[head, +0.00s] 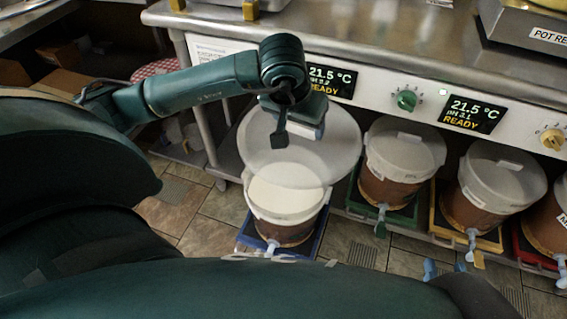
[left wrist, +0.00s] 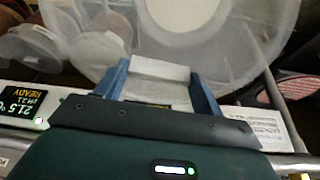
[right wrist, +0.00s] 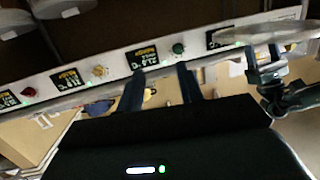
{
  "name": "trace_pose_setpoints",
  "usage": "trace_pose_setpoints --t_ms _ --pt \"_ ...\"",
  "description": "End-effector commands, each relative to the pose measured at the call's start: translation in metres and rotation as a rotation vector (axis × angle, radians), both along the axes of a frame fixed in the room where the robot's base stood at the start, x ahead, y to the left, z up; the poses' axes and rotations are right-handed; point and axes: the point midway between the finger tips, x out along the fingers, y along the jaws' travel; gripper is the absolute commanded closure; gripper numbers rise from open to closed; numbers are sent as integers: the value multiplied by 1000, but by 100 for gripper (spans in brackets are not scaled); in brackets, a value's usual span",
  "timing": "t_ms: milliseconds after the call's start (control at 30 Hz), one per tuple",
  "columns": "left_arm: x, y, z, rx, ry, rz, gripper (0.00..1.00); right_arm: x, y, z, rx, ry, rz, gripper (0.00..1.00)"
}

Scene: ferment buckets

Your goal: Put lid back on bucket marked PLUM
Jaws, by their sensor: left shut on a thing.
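A large round translucent lid (head: 335,140) hangs in front of the counter, above a bucket. My left gripper (head: 300,118) is shut on its pale handle block, which shows between the blue fingertips in the left wrist view (left wrist: 160,85). The bucket (head: 285,228) below has a pale round top, seen partly through the lid, and brown contents. The lid appears raised and offset behind it; the exact gap is unclear. No PLUM marking is readable.
Lidded buckets stand in a row to the right, in a green tray (head: 385,218), a yellow tray and a red tray. The near bucket stands in a blue tray (head: 248,240). The counter front (head: 380,90) with displays and knobs overhangs behind. A table leg (head: 205,125) stands left.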

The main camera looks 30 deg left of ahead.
Motion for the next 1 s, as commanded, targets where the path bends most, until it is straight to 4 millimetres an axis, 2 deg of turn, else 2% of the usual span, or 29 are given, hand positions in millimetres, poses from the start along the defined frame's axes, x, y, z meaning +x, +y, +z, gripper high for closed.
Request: trace_pose_setpoints --t_ms 33,200,400,500,633,867,1000 --pt "6 6 -34 -1 -1 15 59 1 2 -23 6 -39 9 64" --pt "21 27 -88 -2 -1 57 59 0 9 -37 34 -168 36 64" --pt "36 48 -137 -5 1 98 59 -5 15 -48 63 -294 64 64" --pt "40 55 -152 -7 1 109 59 -8 16 -50 75 -337 74 64" --pt "43 60 -159 -9 0 119 59 -10 17 -48 83 -368 80 64" --pt "44 61 -169 -9 1 120 59 -9 18 -44 90 -405 87 64" --pt "43 61 -184 -9 3 120 59 -7 18 -40 99 -446 96 64"
